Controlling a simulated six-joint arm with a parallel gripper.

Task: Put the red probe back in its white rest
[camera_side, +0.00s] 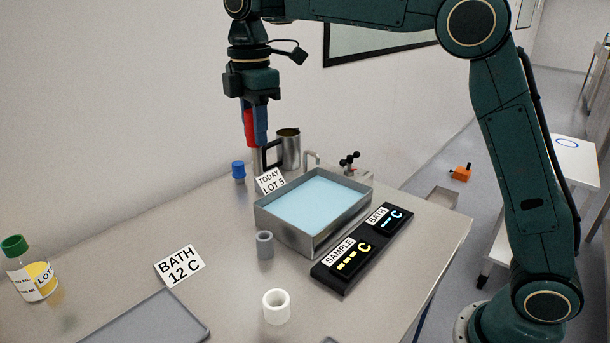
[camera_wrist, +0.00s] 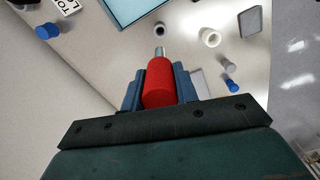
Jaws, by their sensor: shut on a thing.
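My gripper (camera_side: 254,138) is shut on the red probe (camera_side: 250,126), holding it in the air above the back of the bench, left of the metal jug. In the wrist view the probe (camera_wrist: 159,86) sits between the two blue fingers, its metal tip (camera_wrist: 159,51) pointing away from the palm. The white rest (camera_side: 277,308) is a short open cylinder standing on the bench near the front; its opening looks empty. It also shows in the wrist view (camera_wrist: 210,37), well apart from the probe.
A metal bath (camera_side: 258,222) of pale blue liquid stands mid-bench. A grey cylinder (camera_side: 265,246), a black display panel (camera_side: 338,279) and a BATH 12 C sign (camera_side: 180,266) are around it. The jug (camera_side: 290,150) and a blue-capped item (camera_side: 238,170) stand behind.

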